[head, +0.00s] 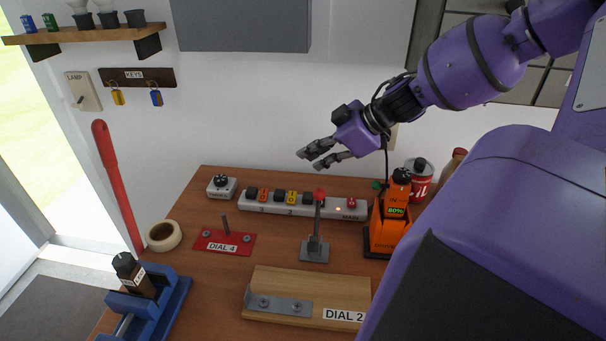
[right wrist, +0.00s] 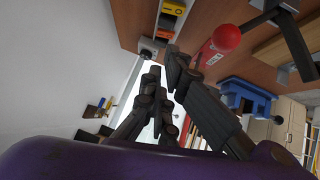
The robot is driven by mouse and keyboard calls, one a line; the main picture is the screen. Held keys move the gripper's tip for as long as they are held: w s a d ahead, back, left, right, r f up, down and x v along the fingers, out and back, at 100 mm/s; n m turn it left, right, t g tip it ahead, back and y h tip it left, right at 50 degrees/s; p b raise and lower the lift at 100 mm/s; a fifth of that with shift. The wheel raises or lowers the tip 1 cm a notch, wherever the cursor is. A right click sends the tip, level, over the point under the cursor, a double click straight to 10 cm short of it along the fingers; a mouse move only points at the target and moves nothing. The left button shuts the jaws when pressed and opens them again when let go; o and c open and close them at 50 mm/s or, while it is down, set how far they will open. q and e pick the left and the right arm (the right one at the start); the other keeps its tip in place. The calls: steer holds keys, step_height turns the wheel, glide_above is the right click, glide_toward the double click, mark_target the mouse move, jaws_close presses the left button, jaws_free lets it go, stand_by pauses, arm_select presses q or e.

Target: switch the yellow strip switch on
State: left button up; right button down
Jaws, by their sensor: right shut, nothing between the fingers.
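The white power strip (head: 272,208) lies on the bench by the wall. Its yellow switch (head: 291,196) sits between black sockets, with an orange switch (head: 263,194) to its left and a red switch (head: 351,203) by the MAN label at the right end. A small light (head: 338,209) glows beside the red switch. I cannot tell which way the yellow switch is tipped. My right gripper (head: 309,160) hangs above the strip, apart from it, shut and empty. The yellow switch also shows at the top of the right wrist view (right wrist: 174,8). My left gripper is out of view.
A red-knobbed lever (head: 319,195) stands in front of the strip. An orange device (head: 386,233) reading 80% stands at its right. The red DIAL 4 plate (head: 224,241), tape roll (head: 164,236) and DIAL 2 board (head: 308,296) lie nearer. Space above the strip is clear.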

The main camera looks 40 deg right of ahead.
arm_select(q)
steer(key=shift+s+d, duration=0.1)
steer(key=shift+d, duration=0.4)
arm_select(e)
steer(key=shift+d, duration=0.5)
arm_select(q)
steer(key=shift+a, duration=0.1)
arm_select(e)
steer(key=shift+a, duration=0.15)
